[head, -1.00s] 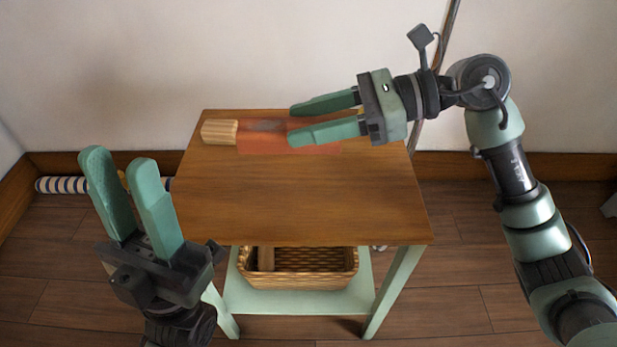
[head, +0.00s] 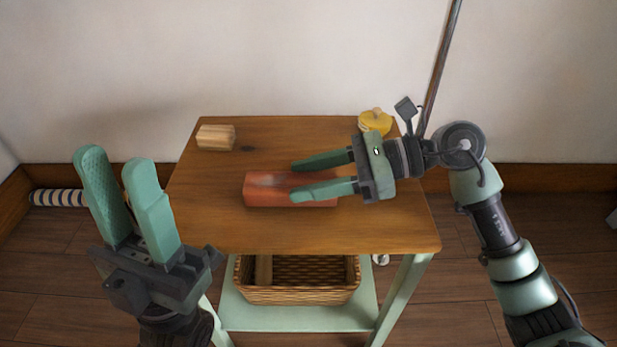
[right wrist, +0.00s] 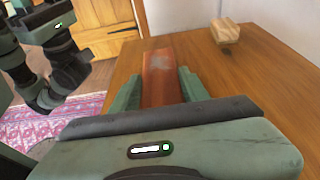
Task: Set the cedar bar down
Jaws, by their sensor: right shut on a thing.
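The cedar bar (head: 262,190), a reddish-brown block with a greyish patch on top, lies level across the middle of the wooden table (head: 300,232) in the head view. My right gripper (head: 293,180) is shut on its right part, one finger along each long side. In the right wrist view the bar (right wrist: 160,75) sticks out between the fingers. I cannot tell whether its underside touches the tabletop. My left gripper (head: 115,160) is open and empty, off the table's left side.
A pale wooden block (head: 215,137) sits at the table's back left. A yellow object with a wooden knob (head: 375,121) is at the back right. A wicker basket (head: 297,295) stands on the lower shelf. The tabletop's front and left are clear.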

